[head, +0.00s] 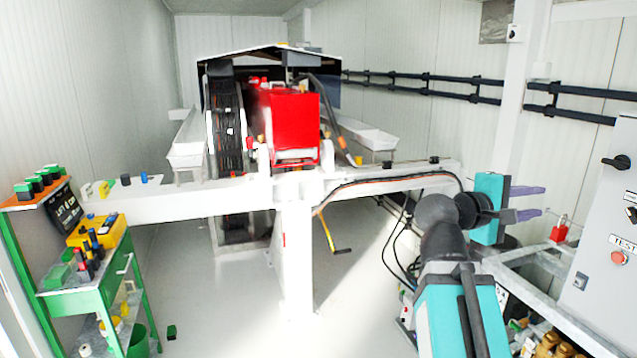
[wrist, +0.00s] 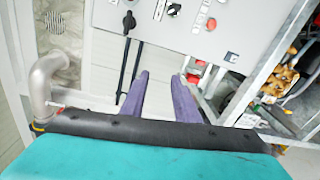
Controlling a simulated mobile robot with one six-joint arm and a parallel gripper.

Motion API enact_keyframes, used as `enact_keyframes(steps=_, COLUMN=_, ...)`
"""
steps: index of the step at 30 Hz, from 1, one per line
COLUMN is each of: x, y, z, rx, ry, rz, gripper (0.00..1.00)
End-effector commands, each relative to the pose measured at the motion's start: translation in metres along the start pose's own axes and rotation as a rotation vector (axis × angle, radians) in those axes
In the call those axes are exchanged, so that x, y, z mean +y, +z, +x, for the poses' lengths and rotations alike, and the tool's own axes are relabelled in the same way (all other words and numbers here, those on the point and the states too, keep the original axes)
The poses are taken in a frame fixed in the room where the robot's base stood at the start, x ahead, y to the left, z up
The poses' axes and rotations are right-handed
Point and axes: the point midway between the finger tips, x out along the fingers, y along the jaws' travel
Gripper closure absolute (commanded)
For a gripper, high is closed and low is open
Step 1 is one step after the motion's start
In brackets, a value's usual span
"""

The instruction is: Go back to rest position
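My gripper (head: 541,201) is at the right of the head view, in front of the grey control cabinet (head: 607,240). Its two purple fingers point right and stand apart with nothing between them. In the wrist view my gripper (wrist: 161,76) shows the same open gap, with the cabinet (wrist: 255,28) beyond the fingertips. My teal and black arm reaches up from the bottom right of the head view.
A red padlock (head: 559,230) is close by the fingers, above a grey metal frame (head: 540,275). A white beam (head: 390,182) crosses mid-scene before a red pump (head: 290,125). A green tool cart (head: 90,290) stands left. Floor between is mostly clear.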

Motion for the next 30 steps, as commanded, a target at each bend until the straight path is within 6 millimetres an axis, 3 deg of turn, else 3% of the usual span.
enact_keyframes(steps=15, x=-0.135, y=-0.076, z=0.009, rx=0.062, ry=-0.128, rz=-0.187, gripper=0.72)
enact_keyframes(steps=30, x=-0.286, y=-0.124, z=-0.001, rx=0.130, ry=-0.303, rz=-0.325, gripper=0.72)
